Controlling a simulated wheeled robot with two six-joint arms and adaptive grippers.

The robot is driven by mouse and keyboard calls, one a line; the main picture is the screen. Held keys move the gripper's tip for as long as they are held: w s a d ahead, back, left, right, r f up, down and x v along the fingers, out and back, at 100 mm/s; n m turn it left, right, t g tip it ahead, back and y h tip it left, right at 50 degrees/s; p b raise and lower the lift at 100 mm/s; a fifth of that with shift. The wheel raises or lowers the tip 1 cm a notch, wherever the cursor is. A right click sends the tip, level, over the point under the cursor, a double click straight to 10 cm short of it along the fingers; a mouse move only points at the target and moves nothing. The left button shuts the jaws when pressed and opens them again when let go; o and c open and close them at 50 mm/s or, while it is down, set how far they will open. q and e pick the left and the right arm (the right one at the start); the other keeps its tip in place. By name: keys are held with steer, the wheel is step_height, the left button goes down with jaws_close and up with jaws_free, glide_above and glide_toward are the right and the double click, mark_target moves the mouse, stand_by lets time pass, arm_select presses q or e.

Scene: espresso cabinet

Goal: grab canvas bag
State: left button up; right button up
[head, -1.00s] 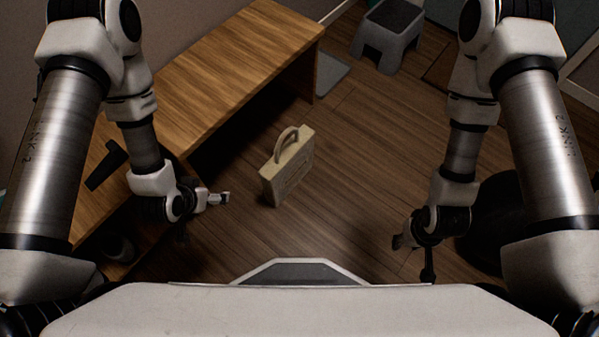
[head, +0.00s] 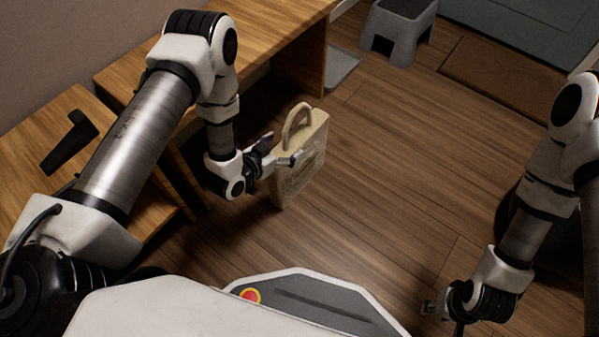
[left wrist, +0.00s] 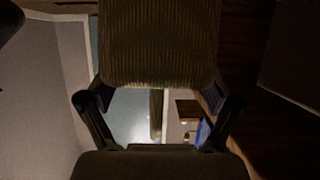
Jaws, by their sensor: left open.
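The canvas bag (head: 309,158) is cream with a looped handle (head: 297,124) and stands upright on the wooden floor. My left gripper (head: 282,148) is open at the bag's near left side, its fingers below the handle and overlapping the bag in the head view. I cannot tell whether they touch it. In the left wrist view, the spread fingers (left wrist: 155,104) show beside a dark ribbed surface, which fills the upper middle and may be the bag. My right gripper (head: 438,304) is low at the right, away from the bag; its jaws are too small to read.
A wooden bench (head: 268,32) stands behind and left of the bag. A lower wooden surface (head: 35,150) with a black handle-like part (head: 70,142) is at the left. A grey step stool (head: 398,30) is at the back. The floor (head: 400,170) right of the bag is clear.

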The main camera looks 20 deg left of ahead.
mark_target(294, 140)
arm_select(q)
steer(key=b+x, duration=0.3)
steer(key=x, duration=0.1)
steer(key=shift+w+d+f, duration=0.15)
steer(key=shift+d+f, duration=0.05)
steer(key=shift+f, duration=0.05)
steer(key=shift+w, duration=0.25)
steer(key=shift+r, duration=0.1)
jaws_close()
steer(key=shift+r, duration=0.1)
